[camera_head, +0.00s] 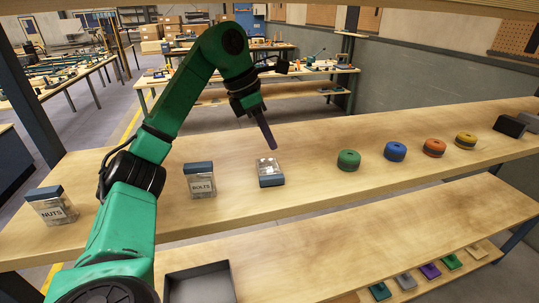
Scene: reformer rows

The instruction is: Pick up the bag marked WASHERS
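My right gripper is not in view.
Green, blue, orange and yellow rolls (395,151) stand in a row to the right, with dark boxes (510,125) farther on. Below are a dark open tray (199,283) and several coloured flat items (430,270). The shelf between the bag and the green roll is clear.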

